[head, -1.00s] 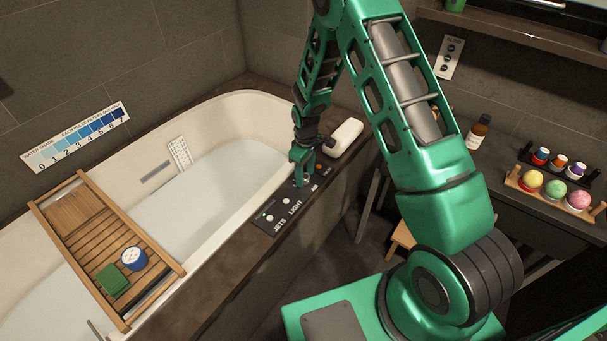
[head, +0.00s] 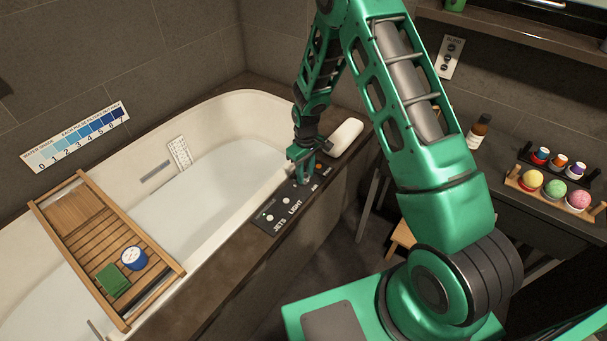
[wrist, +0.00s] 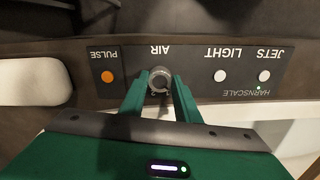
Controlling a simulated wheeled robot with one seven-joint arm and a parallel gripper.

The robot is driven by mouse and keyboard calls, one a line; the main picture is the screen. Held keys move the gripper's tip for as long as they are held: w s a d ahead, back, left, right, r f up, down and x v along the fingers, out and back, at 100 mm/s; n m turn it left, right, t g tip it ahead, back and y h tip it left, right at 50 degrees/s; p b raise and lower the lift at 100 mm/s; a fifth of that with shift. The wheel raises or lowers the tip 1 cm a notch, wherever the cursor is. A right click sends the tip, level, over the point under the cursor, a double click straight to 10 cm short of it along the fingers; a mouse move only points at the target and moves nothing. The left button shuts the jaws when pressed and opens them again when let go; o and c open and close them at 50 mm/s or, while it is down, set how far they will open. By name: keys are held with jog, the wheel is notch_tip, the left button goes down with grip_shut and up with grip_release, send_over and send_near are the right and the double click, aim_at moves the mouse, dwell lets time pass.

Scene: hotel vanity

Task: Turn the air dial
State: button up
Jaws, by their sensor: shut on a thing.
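The air dial (wrist: 159,79) is a small round grey knob under the AIR label on the dark control panel (wrist: 190,60), which appears upside down in the wrist view. My gripper (wrist: 158,92) is shut on the dial, with one green finger on each side of it. In the head view my gripper (head: 303,178) reaches down onto the panel (head: 272,226) on the tub's rim. There the dial is hidden behind the fingers.
On the panel sit the orange PULSE button (wrist: 107,77), the white LIGHT button (wrist: 220,76) and the JETS button (wrist: 264,76). A white headrest (head: 346,136) lies close to my gripper. A wooden tray (head: 75,215) spans the bathtub (head: 225,105).

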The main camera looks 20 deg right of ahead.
aim_at(305, 176)
jog(key=m, duration=0.5)
dwell(0.6)
jog(key=o, duration=1)
jog(key=shift+o, duration=0.2)
notch_tip(305, 176, up, 11)
jog(key=shift+f, duration=0.15)
